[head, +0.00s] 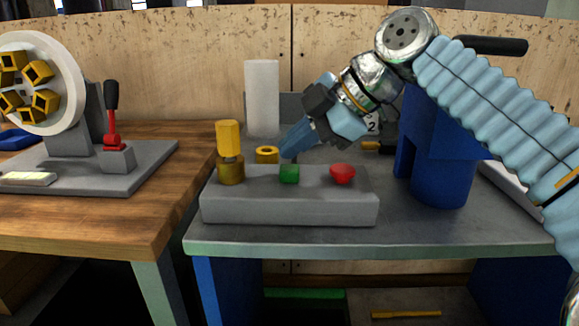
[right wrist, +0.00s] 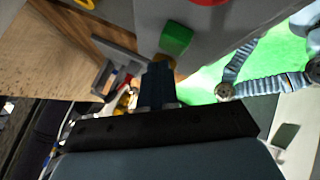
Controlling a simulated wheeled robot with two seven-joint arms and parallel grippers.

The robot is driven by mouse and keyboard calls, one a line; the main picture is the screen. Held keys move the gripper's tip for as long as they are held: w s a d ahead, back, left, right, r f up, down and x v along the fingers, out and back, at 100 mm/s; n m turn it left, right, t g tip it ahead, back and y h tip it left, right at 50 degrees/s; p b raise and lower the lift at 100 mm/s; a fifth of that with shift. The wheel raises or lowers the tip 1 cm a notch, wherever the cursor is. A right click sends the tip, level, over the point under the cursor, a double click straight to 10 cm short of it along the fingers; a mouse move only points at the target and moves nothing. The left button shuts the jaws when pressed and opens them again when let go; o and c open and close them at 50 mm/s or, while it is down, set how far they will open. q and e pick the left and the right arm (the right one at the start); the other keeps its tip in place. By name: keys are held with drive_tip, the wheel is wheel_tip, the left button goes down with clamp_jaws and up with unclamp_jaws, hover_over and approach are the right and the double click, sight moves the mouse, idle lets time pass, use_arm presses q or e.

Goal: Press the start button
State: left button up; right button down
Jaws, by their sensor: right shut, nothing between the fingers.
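My right gripper (head: 286,152) slants down from the upper right and is shut and empty. Its tips are just above and behind the green button. In the right wrist view, the green button (right wrist: 176,40) is right beyond the shut fingertips (right wrist: 159,68). I cannot tell whether they touch. My left gripper is not in view.
A yellow hexagonal piece (head: 228,137) stands on a brass base at the box's left end. Behind are a brass ring (head: 266,154) and a pale upright cylinder (head: 262,97). A blue machine body (head: 440,165) stands right.

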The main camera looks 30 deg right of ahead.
sight(295, 168)
drive_tip(key=shift+f, duration=0.1)
idle(0.6)
drive_tip(key=shift+f+b, duration=0.35)
drive_tip(key=shift+b, duration=0.05)
drive_tip(key=shift+f+b, duration=0.6)
idle(0.6)
drive_tip(key=shift+r, duration=0.1)
drive_tip(key=shift+r+p, duration=0.95)
wheel_tip(295, 168, up, 5)
drive_tip(key=p, duration=0.4)
idle(0.8)
